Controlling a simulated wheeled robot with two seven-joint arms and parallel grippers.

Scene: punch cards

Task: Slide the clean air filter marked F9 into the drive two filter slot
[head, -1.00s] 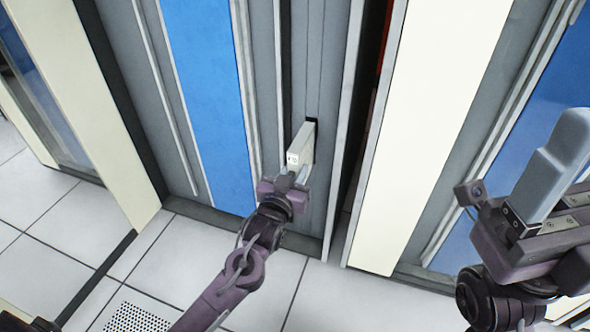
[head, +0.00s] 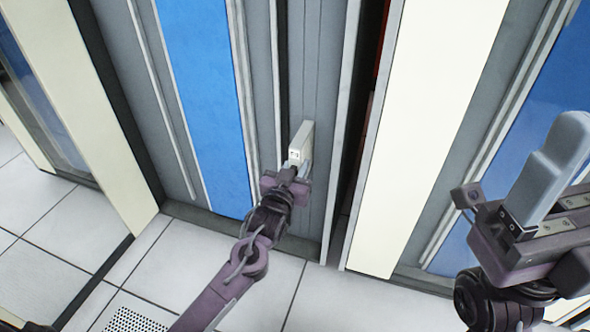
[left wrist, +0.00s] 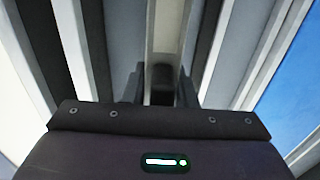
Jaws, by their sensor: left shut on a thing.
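The pale filter (head: 302,142) is a narrow light block with a small dark mark on its near end, too small to read surely. My left gripper (head: 297,172) is shut on its near end. The filter meets the grey cabinet panel (head: 323,80), and the slot opening is hidden behind it, so I cannot tell how deep it sits. In the left wrist view, a dark piece (left wrist: 161,82) lies between the fingers, with a pale strip (left wrist: 166,25) beyond. My right gripper (head: 550,175) is raised at the lower right, away from the filter; its jaw gap is hidden.
A blue panel (head: 205,90) stands left of the grey panel. A dark gap (head: 365,140) and a cream panel (head: 425,110) stand to its right. White floor tiles (head: 330,300) lie below, with a perforated tile (head: 130,320) at lower left.

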